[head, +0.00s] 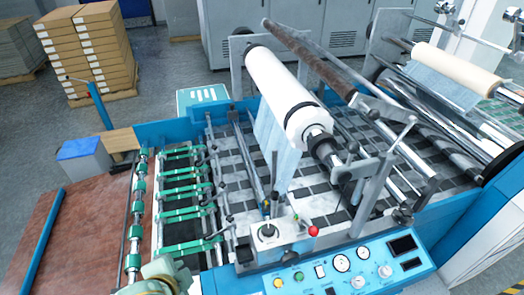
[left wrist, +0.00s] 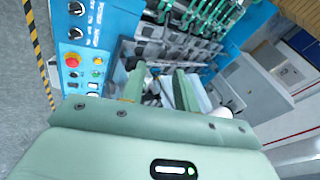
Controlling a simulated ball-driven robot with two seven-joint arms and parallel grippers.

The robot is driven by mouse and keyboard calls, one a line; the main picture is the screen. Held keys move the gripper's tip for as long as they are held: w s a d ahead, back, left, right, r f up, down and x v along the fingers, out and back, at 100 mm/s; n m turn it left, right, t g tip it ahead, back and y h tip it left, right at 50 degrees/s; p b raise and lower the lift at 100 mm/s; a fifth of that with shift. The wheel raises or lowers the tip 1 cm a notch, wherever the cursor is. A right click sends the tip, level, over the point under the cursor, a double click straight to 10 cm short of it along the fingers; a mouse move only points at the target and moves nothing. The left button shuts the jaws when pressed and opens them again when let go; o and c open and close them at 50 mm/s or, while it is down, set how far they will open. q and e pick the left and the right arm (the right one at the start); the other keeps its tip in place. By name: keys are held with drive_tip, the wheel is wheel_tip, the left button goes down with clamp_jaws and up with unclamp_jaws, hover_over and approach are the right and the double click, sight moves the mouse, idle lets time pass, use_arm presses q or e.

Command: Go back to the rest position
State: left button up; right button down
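A white laminating roll (head: 285,88) sits on its shaft above the blue machine (head: 350,275), with a pale film hanging down from it. A second, cream roll (head: 455,70) lies on a bar at the upper right. A pale green part of my left arm (head: 165,275) shows at the bottom left of the head view, near the machine's front edge. In the left wrist view my left gripper (left wrist: 160,85) has its two green fingers apart, with no object seen between them. My right gripper is in neither view.
The control panel (head: 345,270) with knobs and a red button (head: 313,230) is at the lower front. Stacked boxes (head: 90,50) stand on a pallet at the upper left. Grey floor lies between them and the machine.

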use_arm(q)
drive_tip(key=s+a+r+n+y, duration=0.1)
drive_tip(key=s+a+n+y, duration=0.15)
drive_tip(key=a, duration=0.35)
drive_tip(key=s+a+r+n+y, duration=0.2)
drive_tip(key=a+n, duration=0.1)
drive_tip(key=a, duration=0.3)
drive_tip(key=s+d+f+g+h+b, duration=0.2)
drive_tip(key=f+b, duration=0.7)
drive_tip(key=f, duration=1.4)
drive_tip(key=s+d+f+g+h+b, duration=0.1)
drive_tip(key=s+d+f+b, duration=0.2)
drive_tip(key=f+b, duration=1.35)
drive_tip(key=s+f+n+g+b, duration=0.1)
drive_tip(key=s+f, duration=0.5)
drive_tip(key=f, duration=0.5)
drive_tip(key=s+f+n+g+h+b, duration=0.1)
drive_tip(key=s+f+b, duration=0.1)
drive_tip(key=s+f, duration=0.4)
drive_tip(key=s+f+n+g+b, duration=0.1)
drive_tip(key=s+f, duration=0.6)
drive_tip(key=f, duration=1)
drive_tip(key=shift+a+h+b, duration=0.3)
drive_tip(key=shift+h+b, duration=0.05)
drive_tip(key=shift+b, duration=0.3)
drive_tip(key=shift+f, duration=0.1)
